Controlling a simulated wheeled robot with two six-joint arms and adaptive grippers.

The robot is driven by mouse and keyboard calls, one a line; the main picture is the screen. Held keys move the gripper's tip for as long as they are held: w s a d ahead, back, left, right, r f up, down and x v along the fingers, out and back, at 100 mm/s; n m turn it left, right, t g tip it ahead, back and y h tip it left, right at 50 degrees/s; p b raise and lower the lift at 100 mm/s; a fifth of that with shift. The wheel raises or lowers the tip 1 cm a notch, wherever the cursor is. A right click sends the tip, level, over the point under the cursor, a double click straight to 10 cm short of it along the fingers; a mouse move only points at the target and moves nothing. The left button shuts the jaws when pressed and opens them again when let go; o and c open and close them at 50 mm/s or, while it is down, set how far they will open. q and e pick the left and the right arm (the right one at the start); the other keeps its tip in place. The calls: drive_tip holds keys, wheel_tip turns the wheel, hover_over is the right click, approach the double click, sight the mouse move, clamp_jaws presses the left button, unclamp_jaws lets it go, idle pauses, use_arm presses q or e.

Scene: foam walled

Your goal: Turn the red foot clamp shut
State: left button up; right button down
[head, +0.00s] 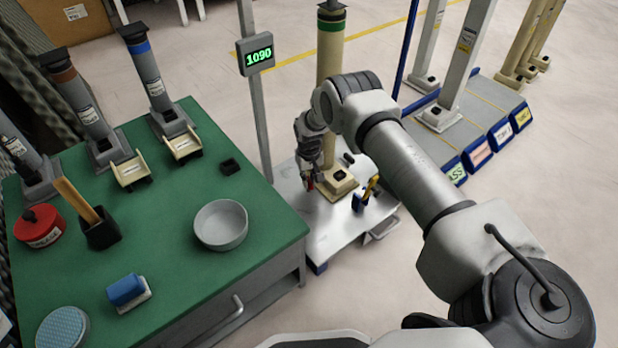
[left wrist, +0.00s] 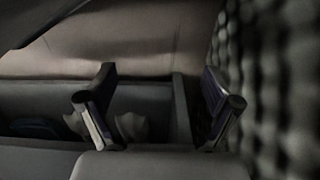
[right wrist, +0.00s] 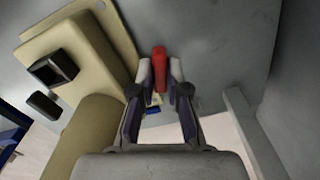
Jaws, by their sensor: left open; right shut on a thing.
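The red foot clamp (right wrist: 159,62) shows as a red lever between my right fingers in the right wrist view. A small red part of it (head: 308,184) shows in the head view at the foot of a beige column (head: 331,60). My right gripper (right wrist: 160,78) is shut on the red lever, beside the column's beige base (right wrist: 100,40). The fingers hide part of the lever, and its pivot is not clear. My left gripper (left wrist: 158,80) is open and empty in the dark left wrist view, near a bumpy foam wall.
The column stands on a white platform (head: 328,245) with a yellow-and-black item (head: 371,188) at right. A green bench (head: 185,215) at left carries several instruments and a round dish (head: 221,225).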

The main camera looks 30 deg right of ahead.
drive_tip(key=m, duration=0.3)
drive_tip(key=shift+s+m+p, duration=0.1)
drive_tip(key=shift+m+p, duration=0.2)
drive_tip(key=shift+m, duration=0.1)
drive_tip(key=m, duration=0.3)
drive_tip(key=shift+m, duration=0.3)
drive_tip(key=m+p, duration=0.1)
drive_tip(key=m, duration=0.2)
drive_tip(key=shift+m, duration=2)
drive_tip(key=c, duration=1.2)
unclamp_jaws()
drive_tip(key=shift+f, duration=0.1)
drive_tip(key=shift+o, duration=0.2)
